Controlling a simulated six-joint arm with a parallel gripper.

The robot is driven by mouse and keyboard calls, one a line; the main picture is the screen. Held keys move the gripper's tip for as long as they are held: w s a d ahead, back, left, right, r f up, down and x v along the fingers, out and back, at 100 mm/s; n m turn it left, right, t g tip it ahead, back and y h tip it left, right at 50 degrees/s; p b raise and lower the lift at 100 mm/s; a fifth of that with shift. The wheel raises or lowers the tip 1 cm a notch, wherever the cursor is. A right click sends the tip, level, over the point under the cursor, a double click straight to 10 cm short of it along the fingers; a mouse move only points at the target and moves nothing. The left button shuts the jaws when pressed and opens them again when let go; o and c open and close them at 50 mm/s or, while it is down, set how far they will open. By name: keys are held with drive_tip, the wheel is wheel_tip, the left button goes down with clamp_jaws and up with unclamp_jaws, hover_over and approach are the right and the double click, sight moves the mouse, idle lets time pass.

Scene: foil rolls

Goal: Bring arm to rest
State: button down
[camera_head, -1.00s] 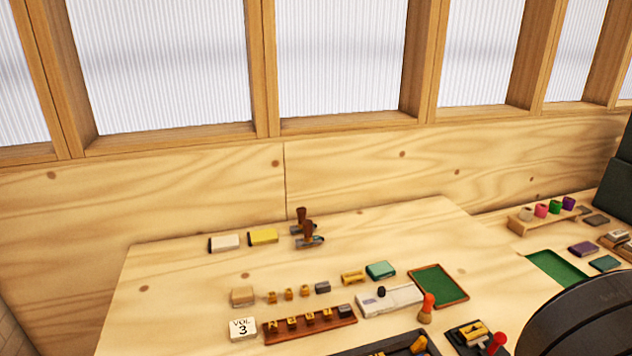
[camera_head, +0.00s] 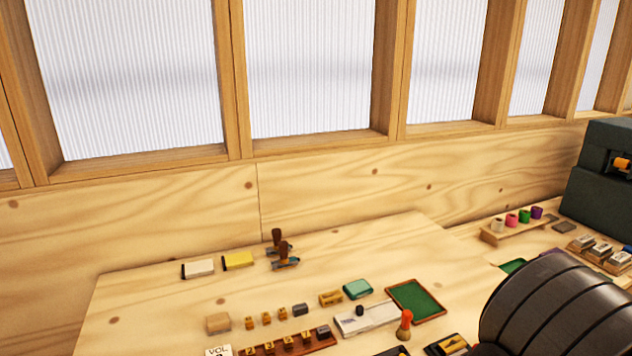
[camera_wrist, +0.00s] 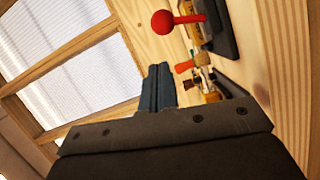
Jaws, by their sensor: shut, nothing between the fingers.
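My gripper (camera_wrist: 158,88) shows in the wrist view with its two dark fingers together and nothing between them. It is tilted, with the wooden table (camera_wrist: 262,70) to its right and the windows to its left. A red ball-topped lever (camera_wrist: 165,21) on a dark device stands beyond the fingertips, apart from them. In the head view my dark rounded arm link (camera_head: 560,300) fills the lower right corner; the fingers are not visible there.
The table (camera_head: 150,310) holds a green tray (camera_head: 415,300), a white device (camera_head: 366,318), a red-topped stamp (camera_head: 404,325), small brass blocks and a yellow box (camera_head: 238,261). A dark green machine (camera_head: 600,185) stands at the right.

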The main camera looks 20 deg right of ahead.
drive_tip(key=shift+w+a+f+n+t, duration=0.2)
drive_tip(key=shift+a+f+n, duration=0.2)
drive_tip(key=shift+f, duration=0.25)
drive_tip(key=shift+w+a+f+n+t, duration=0.15)
drive_tip(key=shift+a+f+n, duration=0.2)
drive_tip(key=shift+f, duration=0.3)
drive_tip(key=shift+s+a, duration=0.15)
drive_tip(key=shift+a, duration=0.05)
